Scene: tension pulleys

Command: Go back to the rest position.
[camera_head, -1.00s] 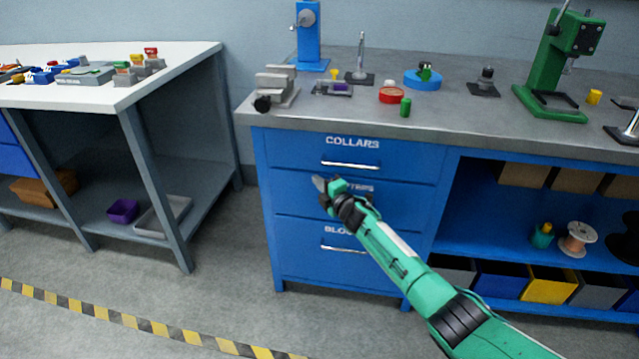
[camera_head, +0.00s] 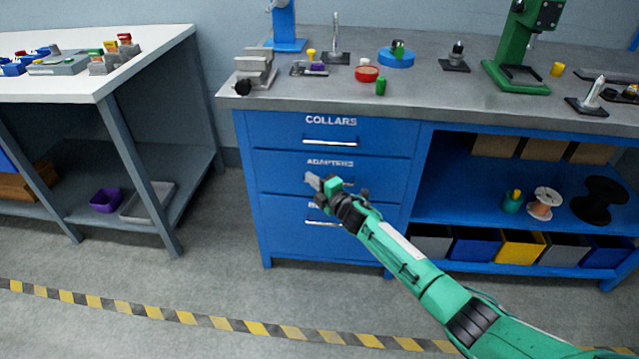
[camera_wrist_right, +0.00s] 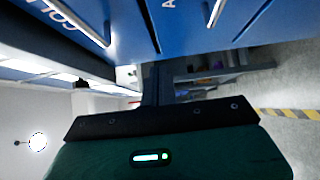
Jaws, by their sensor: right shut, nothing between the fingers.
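My right gripper (camera_head: 314,183) is at the end of the green arm that comes in from the lower right in the head view. It is shut and empty, in front of the blue drawer cabinet (camera_head: 390,185). In the head view it overlaps the drawer marked ADAPTERS (camera_head: 330,163) and hides part of the lowest drawer's label. In the right wrist view the dark gripper (camera_wrist_right: 157,88) points along the blue drawer fronts (camera_wrist_right: 180,20), with drawer handles close by. I cannot tell the exact gap to the drawers. My left gripper is not in view.
The grey worktop (camera_head: 430,98) carries a vise (camera_head: 256,68), a red dish (camera_head: 366,73) and a green press (camera_head: 515,55). A white table (camera_head: 130,75) stands at the left. Open floor with a striped line (camera_head: 210,322) lies in front. All drawers look shut.

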